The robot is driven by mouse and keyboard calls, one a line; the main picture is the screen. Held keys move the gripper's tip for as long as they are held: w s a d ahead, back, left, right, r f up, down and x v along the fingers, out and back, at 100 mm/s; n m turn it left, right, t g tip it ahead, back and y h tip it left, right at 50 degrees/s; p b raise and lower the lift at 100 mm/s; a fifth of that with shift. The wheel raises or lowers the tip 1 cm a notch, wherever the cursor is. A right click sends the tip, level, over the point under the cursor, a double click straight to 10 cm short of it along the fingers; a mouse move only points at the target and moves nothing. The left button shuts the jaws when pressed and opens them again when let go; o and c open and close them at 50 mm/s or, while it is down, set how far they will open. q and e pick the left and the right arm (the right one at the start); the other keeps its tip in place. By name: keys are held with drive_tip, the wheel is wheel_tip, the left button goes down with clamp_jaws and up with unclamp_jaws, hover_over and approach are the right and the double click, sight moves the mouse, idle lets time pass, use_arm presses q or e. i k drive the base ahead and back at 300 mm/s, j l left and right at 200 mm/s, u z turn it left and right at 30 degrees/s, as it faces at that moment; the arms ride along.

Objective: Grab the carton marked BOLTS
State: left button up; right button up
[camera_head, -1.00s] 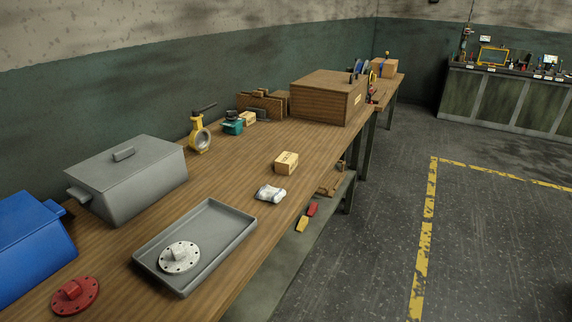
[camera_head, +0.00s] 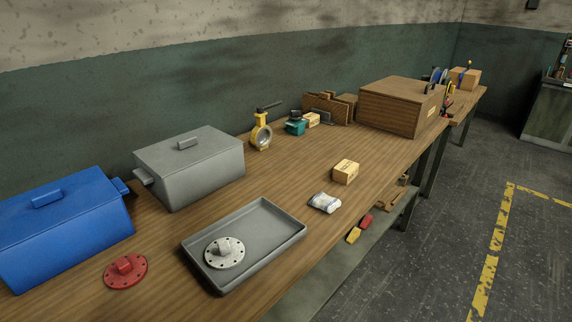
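A small tan carton (camera_head: 345,171) with a dark printed label stands on the wooden workbench, right of its middle; the print is too small to read. A second small tan carton (camera_head: 312,119) stands farther back beside a teal part, and its marking is also unreadable. I cannot tell which carton is marked BOLTS. Neither of my grippers shows in the head view.
Floor at right is clear.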

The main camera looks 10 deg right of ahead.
sight(345, 172)
drive_tip(key=i+l+u, duration=0.2)
drive_tip(key=l+u, duration=0.15)
drive_tip(key=l, duration=0.3)
drive_tip(key=i+l+u, duration=0.15)
drive_tip(key=l+u, duration=0.25)
drive_tip(key=l, duration=0.25)
drive_tip(key=l+u, duration=0.35)
drive_tip(key=l, duration=0.3)
